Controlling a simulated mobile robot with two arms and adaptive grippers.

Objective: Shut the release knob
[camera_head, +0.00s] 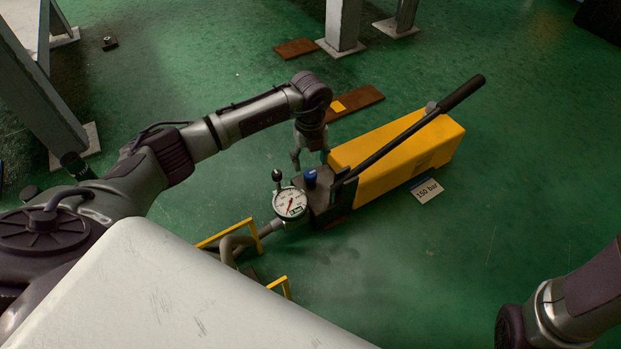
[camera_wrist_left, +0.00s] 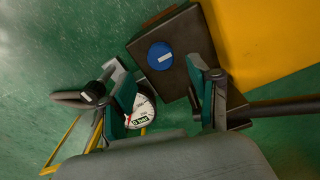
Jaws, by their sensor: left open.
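A yellow hand pump (camera_head: 400,145) lies on the green floor, with a dark block (camera_head: 328,196) at its near end. A blue round knob (camera_head: 310,177) sits on that block. In the left wrist view the blue knob (camera_wrist_left: 160,56) has a short white mark on its top and lies between and beyond the fingers. A black knob (camera_head: 277,175) stands beside the white dial gauge (camera_head: 290,203); the gauge's needle is red. My left gripper (camera_head: 310,158) is open and empty, above and close to the block; contact cannot be told. My right gripper is out of view.
The pump's long black-gripped lever (camera_head: 415,125) slants up to the right. A "150 bar" card (camera_head: 426,190) lies beside the pump. A hose (camera_head: 243,243) and yellow rails (camera_head: 226,234) are at the near left.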

